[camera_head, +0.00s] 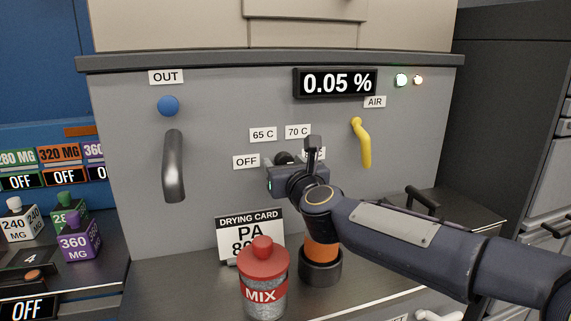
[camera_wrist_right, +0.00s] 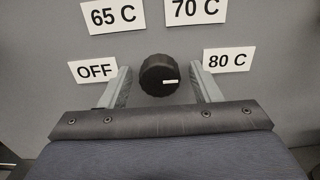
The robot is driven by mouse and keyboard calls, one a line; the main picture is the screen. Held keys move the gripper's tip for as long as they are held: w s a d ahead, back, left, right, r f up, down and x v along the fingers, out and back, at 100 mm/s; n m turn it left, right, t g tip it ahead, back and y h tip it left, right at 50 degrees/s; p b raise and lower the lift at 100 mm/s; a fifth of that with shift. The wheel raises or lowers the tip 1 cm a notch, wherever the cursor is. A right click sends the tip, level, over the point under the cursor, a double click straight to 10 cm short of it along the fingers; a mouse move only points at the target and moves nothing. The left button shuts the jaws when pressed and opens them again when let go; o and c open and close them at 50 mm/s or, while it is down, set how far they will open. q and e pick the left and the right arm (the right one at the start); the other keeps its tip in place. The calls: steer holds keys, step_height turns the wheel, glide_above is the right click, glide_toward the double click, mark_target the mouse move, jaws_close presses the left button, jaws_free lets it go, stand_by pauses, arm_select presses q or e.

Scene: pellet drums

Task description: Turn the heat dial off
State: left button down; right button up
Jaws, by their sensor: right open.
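The heat dial is a round black knob (camera_wrist_right: 158,75) on the grey panel, and it shows partly behind my gripper in the head view (camera_head: 284,158). A small white mark sits on its right side, towards the 80 C label (camera_wrist_right: 229,60). The OFF label (camera_wrist_right: 94,70) is to its left, with the 65 C label (camera_wrist_right: 115,15) and 70 C label (camera_wrist_right: 195,10) above. My right gripper (camera_head: 299,162) is open at the dial, one finger on each side in the right wrist view (camera_wrist_right: 161,88), with gaps between. My left gripper is not in view.
A yellow AIR lever (camera_head: 362,143) is right of the gripper. A grey handle (camera_head: 173,165) and blue OUT button (camera_head: 168,105) are left. A red-lidded MIX jar (camera_head: 262,293), drying card (camera_head: 236,222) and orange-and-black item (camera_head: 320,260) stand below. The display (camera_head: 334,83) reads 0.05 %.

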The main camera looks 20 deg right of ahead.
steer(key=c, duration=1)
